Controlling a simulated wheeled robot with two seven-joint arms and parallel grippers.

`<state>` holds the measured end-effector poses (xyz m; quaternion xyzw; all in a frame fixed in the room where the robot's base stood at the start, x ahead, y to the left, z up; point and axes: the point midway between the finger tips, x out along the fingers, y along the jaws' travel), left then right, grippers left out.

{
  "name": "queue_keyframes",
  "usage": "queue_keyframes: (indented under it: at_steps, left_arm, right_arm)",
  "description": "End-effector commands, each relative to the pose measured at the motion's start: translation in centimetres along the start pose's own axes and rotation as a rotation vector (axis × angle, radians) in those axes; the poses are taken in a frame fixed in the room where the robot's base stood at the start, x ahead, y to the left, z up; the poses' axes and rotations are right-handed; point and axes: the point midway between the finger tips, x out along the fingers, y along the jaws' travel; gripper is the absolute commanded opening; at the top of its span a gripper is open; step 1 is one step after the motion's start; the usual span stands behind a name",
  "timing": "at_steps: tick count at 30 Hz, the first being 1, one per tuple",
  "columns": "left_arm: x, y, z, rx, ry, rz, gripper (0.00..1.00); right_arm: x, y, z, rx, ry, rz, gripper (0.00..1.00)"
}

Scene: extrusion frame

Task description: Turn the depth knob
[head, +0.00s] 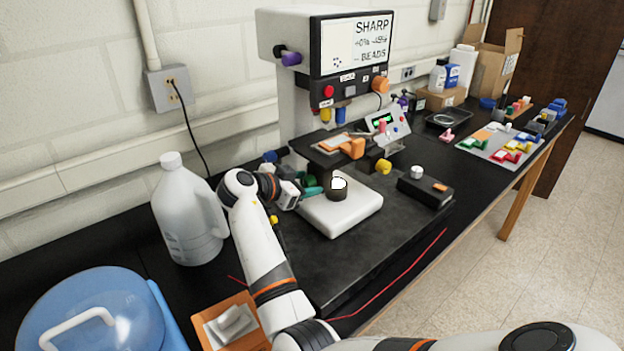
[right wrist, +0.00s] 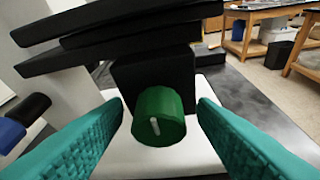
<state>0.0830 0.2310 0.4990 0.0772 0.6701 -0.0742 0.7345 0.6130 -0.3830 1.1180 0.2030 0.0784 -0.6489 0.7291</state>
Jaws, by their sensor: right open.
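A green round knob (right wrist: 160,115) with a white pointer mark sits on a black block in the right wrist view. The mark stands almost upright. My right gripper (right wrist: 161,108) is open, its teal fingers on either side of the knob with gaps visible. In the head view the right gripper (head: 313,191) is at the left side of the machine, by the green knob (head: 309,181), which is partly hidden. No readable label shows which knob is the depth knob. My left gripper is not in view.
The white machine (head: 292,100) with a SHARP panel carries several coloured knobs. A dark platform (head: 328,148) hangs above the knob, close over the gripper. A white base (head: 355,212) lies below. A jug (head: 185,215) stands left of the arm.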

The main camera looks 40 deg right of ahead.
Motion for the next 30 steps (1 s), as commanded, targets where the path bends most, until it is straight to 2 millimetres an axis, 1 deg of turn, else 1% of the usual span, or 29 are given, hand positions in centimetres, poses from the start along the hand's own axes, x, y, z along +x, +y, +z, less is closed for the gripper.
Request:
queue_keyframes:
  at_steps: [6, 7, 12, 15, 23, 30]
  left_arm:
    - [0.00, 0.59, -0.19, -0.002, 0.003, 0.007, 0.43]
    - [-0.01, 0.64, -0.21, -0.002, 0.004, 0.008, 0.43]
    - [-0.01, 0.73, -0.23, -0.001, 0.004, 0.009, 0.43]
    - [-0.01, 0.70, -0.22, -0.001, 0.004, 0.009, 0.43]
    - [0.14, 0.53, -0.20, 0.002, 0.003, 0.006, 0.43]
    - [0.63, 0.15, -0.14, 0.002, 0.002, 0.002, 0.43]
  right_arm:
    - [-0.03, 0.00, -0.04, 0.000, 0.000, 0.000, 0.52]
    - [-0.03, 0.01, -0.03, 0.000, 0.000, 0.000, 0.51]
    - [-0.02, 0.01, -0.01, 0.000, 0.000, 0.000, 0.23]
    - [0.00, 0.01, 0.00, 0.000, 0.000, 0.000, 0.08]
    - [0.02, 0.05, 0.03, -0.024, -0.001, -0.010, 0.08]
    - [0.04, 0.21, 0.03, -0.134, -0.001, -0.055, 0.08]
